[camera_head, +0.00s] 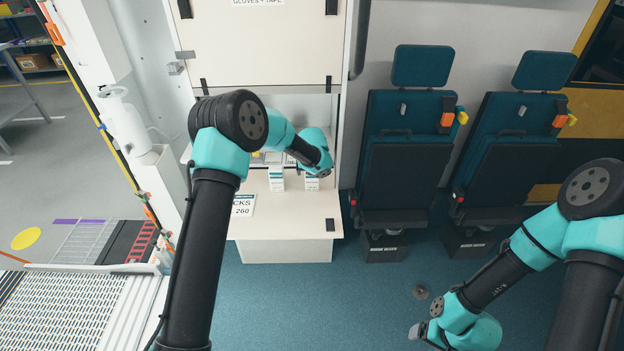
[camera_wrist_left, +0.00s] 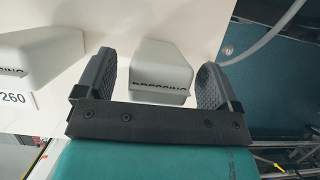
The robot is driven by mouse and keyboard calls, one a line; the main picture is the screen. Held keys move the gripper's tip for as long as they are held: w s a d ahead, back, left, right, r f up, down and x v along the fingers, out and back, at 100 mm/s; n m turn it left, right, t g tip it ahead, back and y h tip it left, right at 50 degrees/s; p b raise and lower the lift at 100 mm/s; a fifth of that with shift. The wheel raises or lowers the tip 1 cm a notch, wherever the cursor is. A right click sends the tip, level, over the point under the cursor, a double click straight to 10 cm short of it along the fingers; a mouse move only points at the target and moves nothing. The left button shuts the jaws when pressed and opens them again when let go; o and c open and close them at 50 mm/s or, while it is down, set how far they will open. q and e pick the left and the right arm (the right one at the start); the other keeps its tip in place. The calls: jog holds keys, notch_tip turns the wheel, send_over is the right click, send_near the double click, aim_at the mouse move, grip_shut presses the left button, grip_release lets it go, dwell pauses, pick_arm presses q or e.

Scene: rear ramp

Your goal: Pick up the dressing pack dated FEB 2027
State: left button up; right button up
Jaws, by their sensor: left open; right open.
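Two white dressing packs stand on the pale cabinet shelf in the head view, one at left (camera_head: 276,180) and one at right (camera_head: 312,183). Their dates are too small to read. My left gripper (camera_wrist_left: 155,62) is open, its fingers on either side of a white pack (camera_wrist_left: 163,72) lettered "DRESSING" in the left wrist view. Contact cannot be told. Another white pack (camera_wrist_left: 35,48) stands left of it. In the head view my left wrist hides the left fingers. My right gripper (camera_head: 416,331) is open and empty, low over the blue floor, far from the packs.
The cabinet (camera_head: 285,215) has an upper flap (camera_head: 265,45) above the shelf and a sign (camera_head: 243,205) reading "260" at its front left. Two folded teal seats (camera_head: 405,140) stand to the right.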

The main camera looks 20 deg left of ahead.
pick_arm(q)
jog(key=shift+w+f, duration=0.25)
jog(key=shift+f, duration=0.4)
jog(key=shift+c, duration=0.4)
jog(key=c, duration=1)
jog(key=shift+o, duration=0.2)
jog(key=shift+r, duration=0.1)
jog(key=shift+s+r, duration=0.1)
jog(key=shift+r, duration=1.7)
jog(key=s+d+r, duration=0.1)
jog(key=s+d, duration=0.3)
jog(key=s, duration=1.1)
jog(key=shift+d, duration=0.15)
jog(key=shift+s+r, duration=0.1)
